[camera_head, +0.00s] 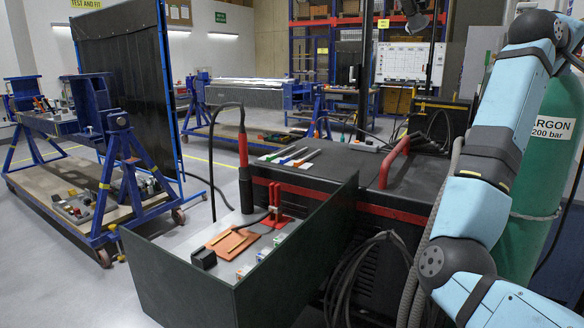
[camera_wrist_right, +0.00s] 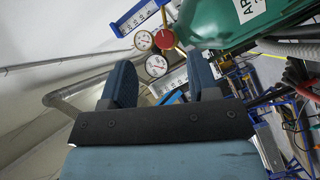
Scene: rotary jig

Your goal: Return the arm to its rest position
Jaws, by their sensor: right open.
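My right arm (camera_head: 490,165), light blue with dark joints, rises along the right side of the head view, folded and in front of the green argon cylinder (camera_head: 548,160). Its gripper is outside the head view. In the right wrist view my right gripper (camera_wrist_right: 160,68) shows two dark blue fingers standing wide apart, open, with nothing between them. Behind the fingers are the pressure gauges (camera_wrist_right: 156,66) and red knob (camera_wrist_right: 164,39), and the green cylinder (camera_wrist_right: 228,22) is at the upper right. My left arm and gripper are not in view.
A dark welding machine (camera_head: 400,195) with a red handle stands left of my arm. An open grey box (camera_head: 190,280) with a torch and small parts is in front of it. Blue wheeled jigs (camera_head: 120,140) stand at left and back. Cables hang beside the arm.

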